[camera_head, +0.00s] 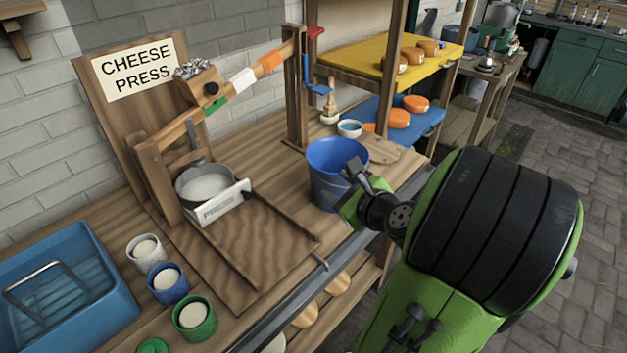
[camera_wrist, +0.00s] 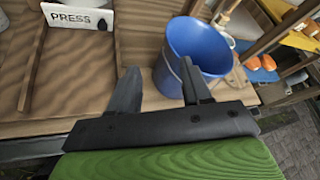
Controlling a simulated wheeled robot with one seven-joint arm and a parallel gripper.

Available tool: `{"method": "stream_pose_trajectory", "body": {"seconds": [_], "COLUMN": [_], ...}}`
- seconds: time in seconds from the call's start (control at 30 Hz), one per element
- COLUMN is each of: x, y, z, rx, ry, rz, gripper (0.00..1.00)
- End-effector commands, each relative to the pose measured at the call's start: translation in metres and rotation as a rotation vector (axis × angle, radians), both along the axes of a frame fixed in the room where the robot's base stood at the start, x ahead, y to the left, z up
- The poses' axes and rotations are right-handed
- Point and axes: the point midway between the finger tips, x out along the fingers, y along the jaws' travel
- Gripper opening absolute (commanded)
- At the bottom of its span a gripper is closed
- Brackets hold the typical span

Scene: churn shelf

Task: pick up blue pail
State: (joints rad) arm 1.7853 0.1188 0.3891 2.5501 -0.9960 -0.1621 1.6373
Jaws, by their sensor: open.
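The blue pail (camera_head: 322,178) stands upright on the wooden counter, right of the cheese press and near the counter's front edge. My gripper (camera_head: 352,180) is at its right front side in the head view and partly covers it. In the wrist view the pail (camera_wrist: 203,42) is beyond the fingers, with its open top facing up and its inside looking empty. My gripper (camera_wrist: 158,85) is open there, with nothing between its fingers. The right finger overlaps the pail's lower front in that view; I cannot tell whether it touches.
The cheese press (camera_head: 165,150) with a metal pot (camera_head: 205,186) stands left of the pail. A small blue bowl (camera_head: 349,128) and a wooden board (camera_head: 375,152) are behind it. Several cups and a blue basin (camera_head: 65,285) are at left. Shelves with orange cheeses stand at the back.

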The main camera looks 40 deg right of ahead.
Motion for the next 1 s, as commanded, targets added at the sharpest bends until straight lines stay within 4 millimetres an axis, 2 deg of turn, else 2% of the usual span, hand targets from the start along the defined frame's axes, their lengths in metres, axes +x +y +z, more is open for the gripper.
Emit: {"method": "stream_pose_trajectory", "body": {"seconds": [0.1,0.27,0.4,0.57,0.7,0.87,1.0], "x": [-0.002,0.022,0.032,0.045,0.076,0.093,0.117], "y": [-0.01,-0.015,-0.021,-0.022,-0.032,-0.038,-0.046], "z": [-0.002,-0.005,-0.004,-0.014,-0.031,-0.038,-0.046], "rx": [0.053,0.056,0.056,0.053,0.043,0.042,0.042], "ry": [-0.039,-0.039,-0.048,-0.03,-0.033,-0.034,-0.035], "rz": [-0.054,-0.046,-0.047,-0.047,-0.045,-0.048,-0.048], "gripper": [0.48,0.48,0.48,0.48,0.48,0.48,0.48]}}
